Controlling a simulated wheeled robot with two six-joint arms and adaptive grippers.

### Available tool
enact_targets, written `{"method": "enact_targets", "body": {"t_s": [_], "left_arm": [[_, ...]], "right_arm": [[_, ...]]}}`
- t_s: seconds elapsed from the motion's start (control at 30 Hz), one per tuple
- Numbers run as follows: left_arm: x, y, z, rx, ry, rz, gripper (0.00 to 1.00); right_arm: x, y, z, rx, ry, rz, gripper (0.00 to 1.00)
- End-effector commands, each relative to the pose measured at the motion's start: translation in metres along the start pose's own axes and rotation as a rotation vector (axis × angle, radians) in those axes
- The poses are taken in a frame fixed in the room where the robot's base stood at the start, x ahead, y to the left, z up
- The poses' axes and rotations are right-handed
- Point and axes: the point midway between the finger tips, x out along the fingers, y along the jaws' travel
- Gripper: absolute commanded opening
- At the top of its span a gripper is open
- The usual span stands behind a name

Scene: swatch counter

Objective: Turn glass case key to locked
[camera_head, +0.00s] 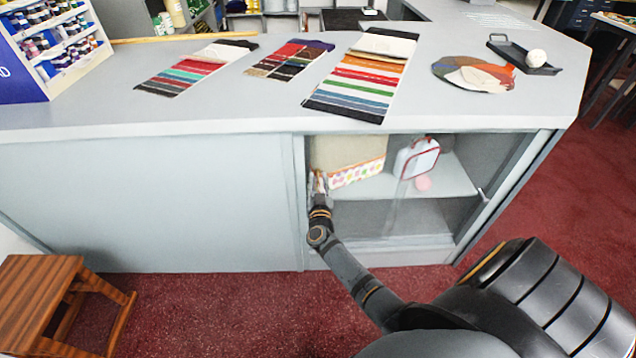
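The glass case (405,215) is the recess in the right half of the grey counter front, with a shelf inside. My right gripper (319,182) is at the left edge of the case opening, beside the frame post, with its fingers pointing up. Its fingers are small and dark here, and I cannot tell whether they are open or shut. I cannot make out a key; one at the fingertips could be hidden by the gripper. A small light fitting (482,194) shows at the right side of the opening; I cannot tell what it is. My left gripper is out of view.
Inside the case stand a beige box (345,152) and a white red-trimmed item (417,158). Fabric swatches (365,78), a colour palette (472,75) and a black tray (522,58) lie on the countertop. A wooden stool (45,300) stands at lower left on red carpet.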

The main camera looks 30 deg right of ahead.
Motion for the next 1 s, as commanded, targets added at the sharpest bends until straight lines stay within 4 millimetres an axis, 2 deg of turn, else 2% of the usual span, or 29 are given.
{"method": "enact_targets", "body": {"t_s": [0.17, 0.4, 0.77, 1.0], "left_arm": [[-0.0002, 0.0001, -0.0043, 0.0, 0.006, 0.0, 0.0], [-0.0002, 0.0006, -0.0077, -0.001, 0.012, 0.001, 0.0], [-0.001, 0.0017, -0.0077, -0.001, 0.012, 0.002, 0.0], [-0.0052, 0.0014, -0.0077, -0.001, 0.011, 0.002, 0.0]], "right_arm": [[0.0001, 0.0, -0.0002, 0.0, 0.0, 0.0, 0.29], [-0.0001, -0.0002, -0.0002, 0.0, 0.0, 0.0, 0.0], [-0.0003, -0.0004, -0.0003, 0.014, 0.0, -0.001, 0.0], [-0.0004, -0.0011, -0.0011, 0.116, -0.001, -0.001, 0.0]]}}
